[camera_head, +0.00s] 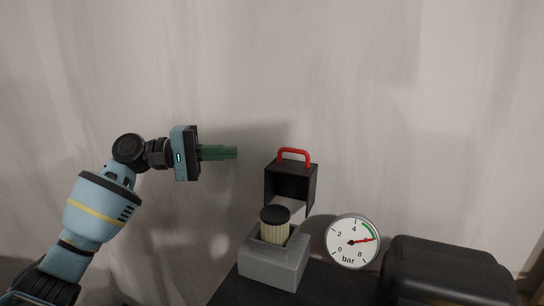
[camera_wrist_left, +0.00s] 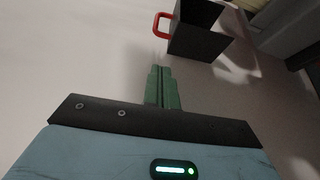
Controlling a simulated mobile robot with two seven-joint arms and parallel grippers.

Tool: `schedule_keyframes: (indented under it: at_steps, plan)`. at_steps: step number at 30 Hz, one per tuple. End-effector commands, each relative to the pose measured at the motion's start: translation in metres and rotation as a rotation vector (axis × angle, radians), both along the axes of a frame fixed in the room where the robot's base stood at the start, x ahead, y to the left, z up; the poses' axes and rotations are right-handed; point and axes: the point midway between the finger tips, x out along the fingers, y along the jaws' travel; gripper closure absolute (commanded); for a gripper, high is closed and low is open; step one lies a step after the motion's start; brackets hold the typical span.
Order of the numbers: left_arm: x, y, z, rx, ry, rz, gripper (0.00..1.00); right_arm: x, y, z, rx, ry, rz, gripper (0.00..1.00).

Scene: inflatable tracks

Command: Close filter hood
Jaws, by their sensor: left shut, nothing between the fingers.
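The filter hood (camera_head: 291,184) is a black box with a red handle (camera_head: 294,151) on top. It stands raised and tilted up behind the filter, its dark hollow side showing. The pale ribbed filter (camera_head: 275,226) with a black cap sits upright in a grey housing (camera_head: 270,264), uncovered. My left gripper (camera_head: 236,152) has green fingers, shut and empty, left of the hood at about handle height and apart from it. In the left wrist view the fingers (camera_wrist_left: 162,70) point toward the hood (camera_wrist_left: 198,32) and its red handle (camera_wrist_left: 161,25). My right gripper is not in view.
A dark rounded body (camera_head: 450,272) fills the lower right. The pale wall is behind, and the space above the hood is clear.

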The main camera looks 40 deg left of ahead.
Motion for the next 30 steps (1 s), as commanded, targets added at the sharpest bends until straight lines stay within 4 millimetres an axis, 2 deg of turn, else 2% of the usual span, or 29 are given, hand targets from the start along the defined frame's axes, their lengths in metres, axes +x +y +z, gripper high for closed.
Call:
schedule_keyframes:
  at_steps: [10, 22, 30]
  plan:
    - [0.007, -0.008, 0.001, -0.002, -0.001, -0.001, 1.0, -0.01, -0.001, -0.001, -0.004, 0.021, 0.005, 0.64]
    - [0.049, -0.056, 0.001, -0.002, -0.003, -0.001, 1.0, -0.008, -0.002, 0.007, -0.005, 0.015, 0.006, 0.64]
    - [0.065, -0.074, -0.001, -0.001, -0.001, 0.001, 1.0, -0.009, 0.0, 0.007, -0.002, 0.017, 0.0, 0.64]
